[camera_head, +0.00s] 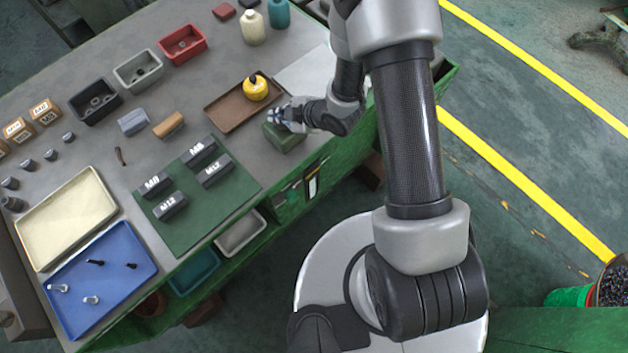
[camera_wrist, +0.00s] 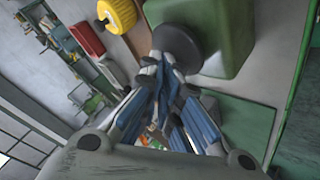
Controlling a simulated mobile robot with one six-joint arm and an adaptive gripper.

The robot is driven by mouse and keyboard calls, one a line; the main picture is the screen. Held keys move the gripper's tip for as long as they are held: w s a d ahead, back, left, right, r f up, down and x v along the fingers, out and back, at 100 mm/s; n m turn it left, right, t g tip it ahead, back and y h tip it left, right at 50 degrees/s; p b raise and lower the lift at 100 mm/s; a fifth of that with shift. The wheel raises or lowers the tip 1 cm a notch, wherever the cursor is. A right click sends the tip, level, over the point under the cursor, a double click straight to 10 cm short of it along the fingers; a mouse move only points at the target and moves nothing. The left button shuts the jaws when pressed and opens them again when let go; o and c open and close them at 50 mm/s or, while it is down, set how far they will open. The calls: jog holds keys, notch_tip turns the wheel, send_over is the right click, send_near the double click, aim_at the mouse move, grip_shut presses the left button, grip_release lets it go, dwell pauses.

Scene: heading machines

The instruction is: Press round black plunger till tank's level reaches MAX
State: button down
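The green tank (camera_head: 287,139) is a small box at the right edge of the bench, partly hidden under my gripper. In the wrist view the tank (camera_wrist: 226,38) fills the upper right. The round black plunger (camera_wrist: 179,45) sits on it as a dark disc. My gripper (camera_head: 276,116) is over the tank; in the wrist view its blue-padded fingers (camera_wrist: 163,66) are drawn together, nothing visible between them. The fingertips overlap the plunger's lower-left edge; I cannot tell whether they touch it. No tank level or MAX mark is readable.
A brown tray (camera_head: 221,117) with a yellow container (camera_head: 256,88) lies just behind the tank. A green mat (camera_head: 187,222) with several dark labelled blocks is at left. A pale panel with a dark frame (camera_head: 313,183) is on the bench front. Floor at right is mostly clear.

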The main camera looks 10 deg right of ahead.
jog(key=shift+s+d+f, duration=0.1)
jog(key=shift+s+f, duration=0.15)
jog(key=shift+f, duration=0.25)
jog(key=shift+s+d+f, duration=0.1)
jog(key=shift+s+f, duration=0.15)
jog(key=shift+f, duration=0.2)
jog(key=shift+w+b, duration=0.15)
jog(key=shift+b, duration=0.15)
jog(key=shift+d+r, duration=0.1)
jog(key=shift+w+r+g+p, duration=0.15)
jog(key=shift+w+r+p, duration=0.1)
jog(key=shift+r+p, duration=0.2)
jog(key=shift+w+r+g+p, duration=0.2)
jog(key=shift+r+p, duration=0.1)
jog(key=shift+r, duration=0.15)
jog(key=r+p, duration=0.1)
jog(key=r, duration=0.1)
jog(key=r+p, duration=0.1)
jog(key=shift+a+r, duration=0.2)
jog(key=shift+r, duration=0.35)
jog(key=shift+w, duration=0.1)
